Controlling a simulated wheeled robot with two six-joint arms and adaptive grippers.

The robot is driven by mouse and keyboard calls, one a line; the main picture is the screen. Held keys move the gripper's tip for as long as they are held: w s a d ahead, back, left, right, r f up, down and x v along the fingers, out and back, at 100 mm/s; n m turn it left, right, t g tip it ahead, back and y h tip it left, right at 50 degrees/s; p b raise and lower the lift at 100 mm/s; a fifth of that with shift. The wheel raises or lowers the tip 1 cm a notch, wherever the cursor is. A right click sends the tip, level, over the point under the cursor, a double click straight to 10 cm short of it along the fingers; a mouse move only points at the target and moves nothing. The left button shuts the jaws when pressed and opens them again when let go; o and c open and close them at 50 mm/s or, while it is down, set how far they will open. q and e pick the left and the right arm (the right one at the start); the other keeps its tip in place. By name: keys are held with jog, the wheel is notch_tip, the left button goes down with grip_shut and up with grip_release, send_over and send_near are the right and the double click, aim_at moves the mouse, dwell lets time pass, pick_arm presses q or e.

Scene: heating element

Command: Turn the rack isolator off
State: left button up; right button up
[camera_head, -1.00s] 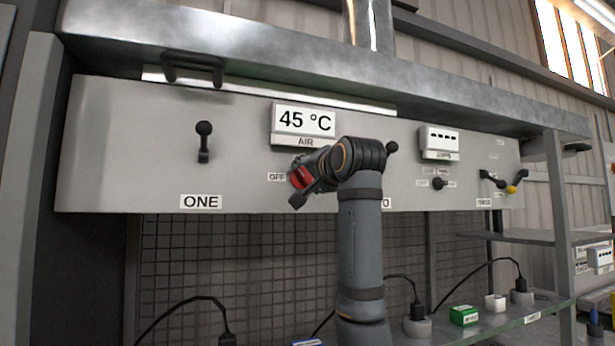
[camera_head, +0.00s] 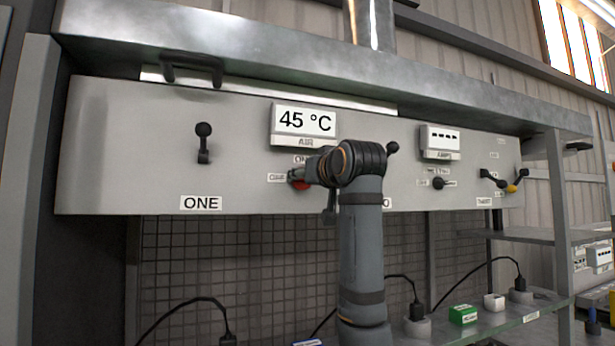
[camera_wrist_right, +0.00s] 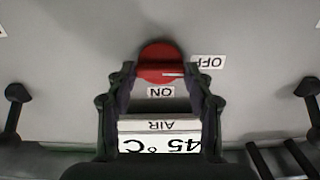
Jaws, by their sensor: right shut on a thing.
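The rack isolator is a red round knob (camera_head: 301,186) on the grey panel, mostly hidden by my right gripper (camera_head: 296,176) in the head view. In the right wrist view the red knob (camera_wrist_right: 160,52) sits between the fingers of my right gripper (camera_wrist_right: 159,72), which is shut on its grip bar. The bar lies level, and its white mark points towards the OFF label (camera_wrist_right: 208,62). The ON label (camera_wrist_right: 161,92) is below the knob in this upside-down view. My left gripper is not in view.
A 45 °C AIR display (camera_head: 304,121) is above the knob. A black lever (camera_head: 204,142) is on the left of the panel, and a small black knob (camera_head: 438,183) and further levers (camera_head: 503,181) are on the right. A metal hood edge (camera_head: 300,70) overhangs the panel.

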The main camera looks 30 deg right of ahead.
jog(key=shift+f+n, duration=0.1)
jog(key=shift+n, duration=0.3)
jog(key=o, duration=1.2)
jog(key=shift+c, duration=0.2)
jog(key=v, duration=1.2)
